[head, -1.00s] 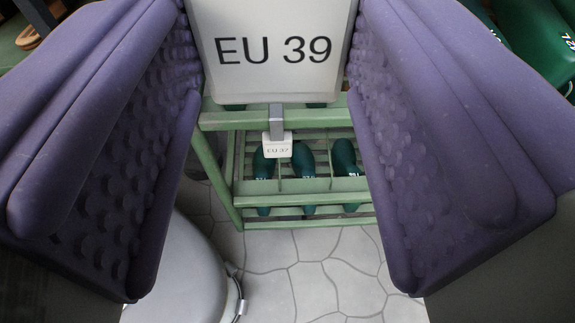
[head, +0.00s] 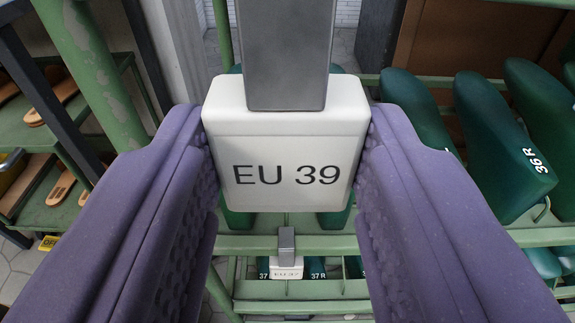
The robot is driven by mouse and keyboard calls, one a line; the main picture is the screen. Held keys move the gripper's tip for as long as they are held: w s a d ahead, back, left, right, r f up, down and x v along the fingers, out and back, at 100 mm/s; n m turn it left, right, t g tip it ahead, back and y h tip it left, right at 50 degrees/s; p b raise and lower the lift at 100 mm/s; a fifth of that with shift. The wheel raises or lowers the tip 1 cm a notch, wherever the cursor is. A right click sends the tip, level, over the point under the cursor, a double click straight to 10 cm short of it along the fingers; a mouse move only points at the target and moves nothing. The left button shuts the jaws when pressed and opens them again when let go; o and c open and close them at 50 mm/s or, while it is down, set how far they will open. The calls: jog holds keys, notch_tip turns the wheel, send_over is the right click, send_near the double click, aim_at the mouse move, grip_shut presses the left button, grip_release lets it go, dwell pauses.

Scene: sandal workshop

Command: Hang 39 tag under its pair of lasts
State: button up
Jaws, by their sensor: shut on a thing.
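My gripper (head: 285,150) has purple padded fingers, shut on the sides of the white EU 39 tag (head: 285,195). The tag faces the camera, its print upright. A grey metal hook piece (head: 286,60) rises from its top edge. Green lasts (head: 334,220) show partly below and behind the tag, most of them hidden along with any number. I cannot tell whether the hook touches a rail. On a lower green rail (head: 350,245), a small EU 37 tag (head: 287,273) hangs by its grey hook, near green lasts marked 37 and 37 R (head: 318,268).
To the right, large green lasts, one marked 36 R (head: 500,145), stand on the green rack. A green post (head: 90,70) rises at the left, close to my gripper. Beyond it, a shelf (head: 65,150) holds sandals.

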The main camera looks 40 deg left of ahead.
jog(key=x, duration=0.7)
jog(key=shift+w+a+f, duration=0.1)
jog(key=shift+w+a, duration=0.15)
dwell(0.4)
jog(key=o, duration=1.1)
